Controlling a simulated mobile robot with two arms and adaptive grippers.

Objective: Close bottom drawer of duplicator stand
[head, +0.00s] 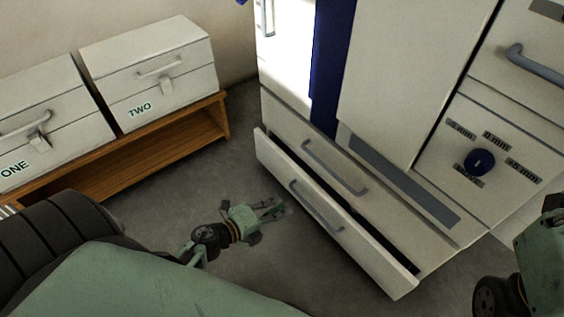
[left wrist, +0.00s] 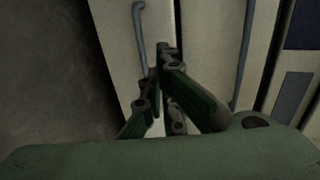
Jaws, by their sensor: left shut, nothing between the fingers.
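The duplicator stand is a large white cabinet (head: 400,75) with a blue strip. Its bottom drawer (head: 345,241) stands partly open, with a dark gap behind its front. The drawer has a grey bar handle (head: 315,207), and the same handle shows in the left wrist view (left wrist: 139,35). My left gripper (head: 280,207) is shut and empty, low in front of the drawer, left of the handle. In the left wrist view its fingertips (left wrist: 166,52) overlap the drawer front beside the handle; contact cannot be told. Only part of my right arm shows at the right edge.
The drawer above (head: 298,133) is shut and has its own handle (head: 335,167). A wooden bench (head: 170,147) at the left holds white boxes labelled ONE (head: 52,110) and TWO (head: 150,70). Bare grey floor (head: 245,170) lies between bench and drawer.

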